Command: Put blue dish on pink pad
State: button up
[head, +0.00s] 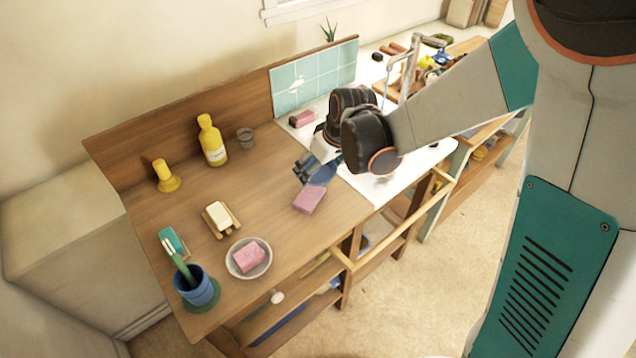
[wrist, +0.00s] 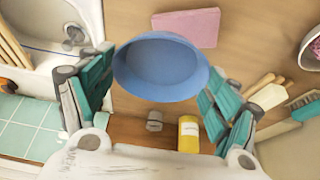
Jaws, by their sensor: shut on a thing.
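The blue dish (wrist: 160,65) is between the two teal fingers of my gripper (wrist: 158,80), which is shut on it. In the head view the dish (head: 323,176) shows partly behind my gripper (head: 308,167), near the sink end of the wooden counter. The pink pad (head: 310,200) lies flat on the counter just in front of the dish. In the wrist view the pink pad (wrist: 188,27) shows beyond the dish's rim, and nothing lies on it. The gap between dish and counter is hard to judge.
A white bowl with a pink block (head: 249,258), a soap on a wooden rack (head: 220,217) and a blue cup with brushes (head: 196,285) stand to the left. A yellow bottle (head: 211,141) and a grey cup (head: 245,137) stand behind. The sink (head: 405,165) is at right.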

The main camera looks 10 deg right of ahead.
aim_at(322, 178)
jog(key=shift+f+b, duration=1)
jog(key=shift+f, duration=1.9)
jog(key=shift+f, duration=0.2)
jog(key=o, duration=1.6)
jog(key=shift+r, duration=0.1)
